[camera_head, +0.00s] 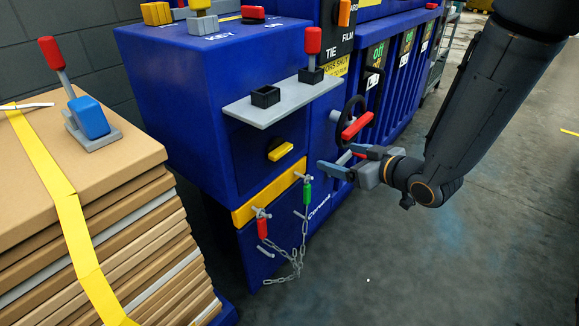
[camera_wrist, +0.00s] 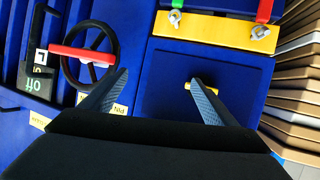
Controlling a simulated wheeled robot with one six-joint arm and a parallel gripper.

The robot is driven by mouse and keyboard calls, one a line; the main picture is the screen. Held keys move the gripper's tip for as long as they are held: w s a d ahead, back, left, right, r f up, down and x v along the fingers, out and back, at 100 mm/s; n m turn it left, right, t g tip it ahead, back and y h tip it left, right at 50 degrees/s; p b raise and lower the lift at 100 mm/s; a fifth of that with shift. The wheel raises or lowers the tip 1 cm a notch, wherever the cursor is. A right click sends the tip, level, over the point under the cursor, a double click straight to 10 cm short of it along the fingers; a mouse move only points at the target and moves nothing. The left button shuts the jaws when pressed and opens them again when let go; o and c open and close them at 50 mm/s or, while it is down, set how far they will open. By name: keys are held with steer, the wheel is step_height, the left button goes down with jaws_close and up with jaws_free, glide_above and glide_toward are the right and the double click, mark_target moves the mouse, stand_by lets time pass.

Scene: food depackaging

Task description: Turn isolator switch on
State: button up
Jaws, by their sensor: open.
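A yellow rotary knob (camera_head: 280,150) sits on a black base on the front of the blue cabinet. In the wrist view the yellow knob (camera_wrist: 187,86) is partly hidden by the right finger. A red handle (camera_head: 357,126) crosses a black wheel (camera_head: 344,112) to its right; the wrist view shows this red handle (camera_wrist: 80,54) left of the fingers. No readable label shows which one is the isolator switch. My gripper (camera_head: 334,162) is open and empty, in front of the cabinet's right side. The wrist view shows my gripper (camera_wrist: 158,77) with fingers spread apart.
A grey shelf (camera_head: 282,101) juts out above the knob. Stacked cardboard (camera_head: 125,215) stands at left. The floor at right is clear.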

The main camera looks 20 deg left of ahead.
mark_target(285, 152)
steer(key=a+n+y+b, duration=0.1)
steer(key=a+y, duration=0.1)
steer(key=a, duration=0.3)
steer(key=s+a+n+g+y+b, duration=0.1)
steer(key=a+y, duration=0.1)
steer(key=a, duration=0.2)
steer(key=a+g+y+b, duration=0.1)
steer(key=a+y, duration=0.1)
steer(key=a, duration=0.3)
steer(key=shift+s+a+f+n+b, duration=0.2)
steer(key=shift+a+f+n+b, duration=0.1)
steer(key=shift+n, duration=0.1)
steer(key=c, duration=1.1)
